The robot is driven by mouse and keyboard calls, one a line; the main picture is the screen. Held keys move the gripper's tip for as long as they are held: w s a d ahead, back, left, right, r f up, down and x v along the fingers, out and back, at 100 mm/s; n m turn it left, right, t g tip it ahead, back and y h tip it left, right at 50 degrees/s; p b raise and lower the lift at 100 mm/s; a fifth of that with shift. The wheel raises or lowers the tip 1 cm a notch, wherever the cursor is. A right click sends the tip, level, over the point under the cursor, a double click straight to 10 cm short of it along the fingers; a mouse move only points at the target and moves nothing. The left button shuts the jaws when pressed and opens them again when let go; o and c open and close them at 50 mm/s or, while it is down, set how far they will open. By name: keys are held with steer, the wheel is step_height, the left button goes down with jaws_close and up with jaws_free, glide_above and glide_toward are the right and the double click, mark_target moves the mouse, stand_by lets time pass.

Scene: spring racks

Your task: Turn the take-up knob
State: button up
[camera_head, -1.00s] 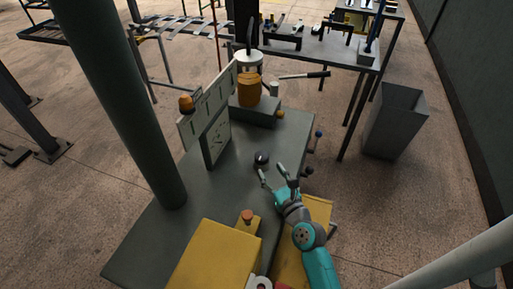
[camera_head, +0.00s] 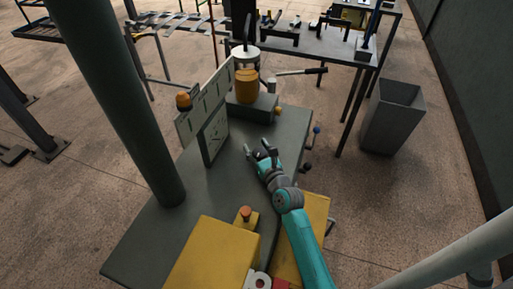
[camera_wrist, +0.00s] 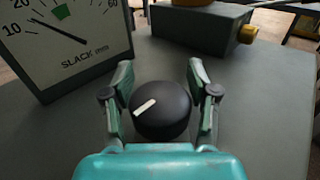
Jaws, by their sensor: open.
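The take-up knob is a round black knob (camera_wrist: 162,112) with a white pointer line, on the grey bench top (camera_wrist: 255,100). In the wrist view the line slants from lower left to upper right. My gripper (camera_wrist: 160,80) is open with one finger on each side of the knob, and small gaps seem to show between fingers and knob. In the head view my gripper (camera_head: 261,149) hides most of the knob. The slack gauge (camera_wrist: 70,40) stands behind it to the left, its needle between 10 and 20, left of the green band.
A grey box (camera_wrist: 200,27) with a yellow knob (camera_wrist: 247,34) sits behind the take-up knob. A yellow housing (camera_head: 212,255) with an orange button (camera_head: 245,212) is at the front of the bench. A green post (camera_head: 125,110) rises at the left. Bench top around the knob is clear.

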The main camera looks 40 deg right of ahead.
steer(key=c, duration=0.9)
steer(key=shift+a+f+n+y, duration=0.15)
steer(key=shift+n+y, duration=0.6)
steer(key=shift+y, duration=0.4)
steer(key=shift+a+r+n+y, duration=0.1)
steer(key=shift+n+y, duration=0.65)
steer(key=shift+y, duration=0.4)
steer(key=n+y, duration=0.1)
steer(key=y, duration=0.1)
steer(key=shift+a+n+y, duration=0.1)
steer(key=shift+n+y, duration=0.3)
steer(key=n+y, duration=0.1)
steer(key=y, duration=0.1)
steer(key=n+g+y, duration=0.2)
steer(key=y, duration=0.1)
steer(key=shift+s+a+n+y, duration=0.15)
steer(key=shift+a+n+y, duration=0.15)
steer(key=shift+a+n, duration=0.1)
steer(key=n+g+y, duration=0.4)
steer(key=y, duration=0.1)
steer(key=shift+s+a+g, duration=0.3)
steer(key=shift+a, duration=0.1)
steer(key=shift+c, duration=0.2)
steer(key=shift+s+a+n+g+y, duration=0.1)
steer(key=shift+s+n+g+y, duration=0.15)
steer(key=shift+n+g+y, duration=0.75)
steer(key=shift+s+a+n+g+y, duration=0.15)
steer(key=shift+n+g+y, duration=0.35)
steer(key=shift+n+g, duration=0.85)
